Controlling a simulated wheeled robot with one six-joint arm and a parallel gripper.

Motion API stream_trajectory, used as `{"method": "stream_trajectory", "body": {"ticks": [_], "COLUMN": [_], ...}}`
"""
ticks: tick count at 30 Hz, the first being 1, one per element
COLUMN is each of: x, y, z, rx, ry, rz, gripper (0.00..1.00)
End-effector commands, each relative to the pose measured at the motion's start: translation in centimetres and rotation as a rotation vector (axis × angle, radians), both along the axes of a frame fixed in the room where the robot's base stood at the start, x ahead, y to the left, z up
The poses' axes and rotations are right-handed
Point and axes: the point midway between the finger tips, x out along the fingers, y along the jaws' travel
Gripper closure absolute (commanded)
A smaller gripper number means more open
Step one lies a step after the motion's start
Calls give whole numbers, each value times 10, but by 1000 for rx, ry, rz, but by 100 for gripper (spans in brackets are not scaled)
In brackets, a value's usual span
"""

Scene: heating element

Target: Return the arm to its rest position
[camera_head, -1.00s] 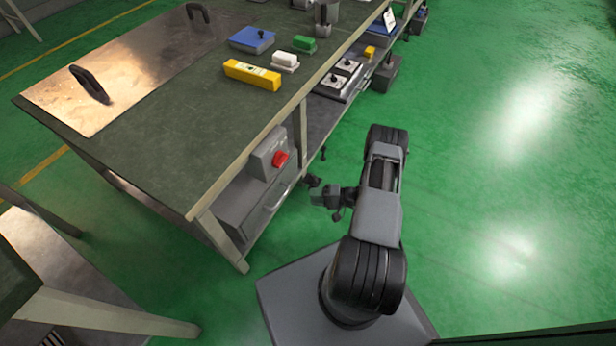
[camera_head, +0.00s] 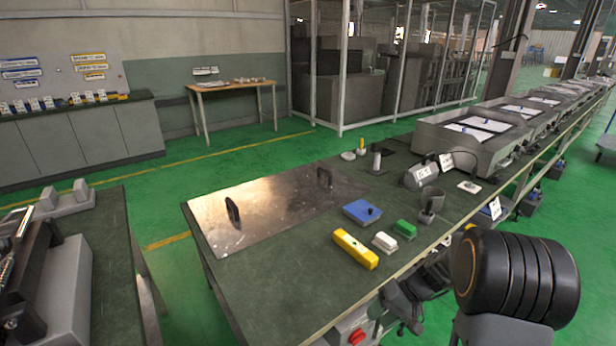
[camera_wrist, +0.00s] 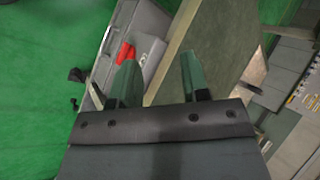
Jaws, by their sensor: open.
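My gripper (camera_wrist: 158,82) shows in the wrist view with its two greenish fingers spread apart and nothing between them. Beyond the fingers are the edge of the green-topped workbench (camera_wrist: 200,50) and the grey box with a red switch (camera_wrist: 125,53) below it. In the head view my arm is folded at the lower right, its large black joint (camera_head: 515,278) beside the bench's front edge. The dark wrist and gripper parts (camera_head: 408,305) hang close to that edge, partly hidden, and the fingertips are hard to make out.
Another bench stands at left. Green floor lies between.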

Motion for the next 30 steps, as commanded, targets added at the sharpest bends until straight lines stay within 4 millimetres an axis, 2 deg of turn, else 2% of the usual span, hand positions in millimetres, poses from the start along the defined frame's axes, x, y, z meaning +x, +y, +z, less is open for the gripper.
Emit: {"method": "stream_trajectory", "body": {"ticks": [1,3,9,12,16,21,30], "x": [-9,-22,-61,-77,-93,-104,-107], "y": [7,13,22,24,23,23,23], "z": [51,93,196,234,270,294,300], "rx": [-71,-172,-431,-526,-612,-670,-685], "ry": [-24,-49,-174,-251,-342,-421,-443], "rz": [27,47,59,46,20,-7,-17], "gripper": [58,58,58,58,58,58,58]}}
